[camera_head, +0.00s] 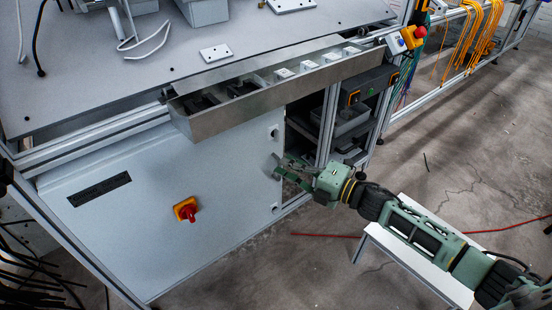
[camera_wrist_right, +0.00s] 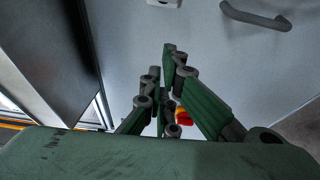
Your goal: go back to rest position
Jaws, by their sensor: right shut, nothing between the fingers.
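My right gripper (camera_head: 277,166) is green and shut, with nothing between its fingers. Its arm comes in from the lower right of the head view. The gripper hangs in front of the grey cabinet (camera_head: 130,215), near its right edge and below the metal tray (camera_head: 225,119). In the right wrist view the gripper's fingers (camera_wrist_right: 168,65) are close together, with the pale cabinet panel behind them. My left gripper is not in either view.
A red-and-yellow rotary switch (camera_head: 187,210) sits on the cabinet door. A red emergency stop button (camera_head: 420,32) is at the tray's right end. A white bench (camera_head: 415,255) stands under my right arm. Open floor with a red cable (camera_head: 325,235) lies to the right.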

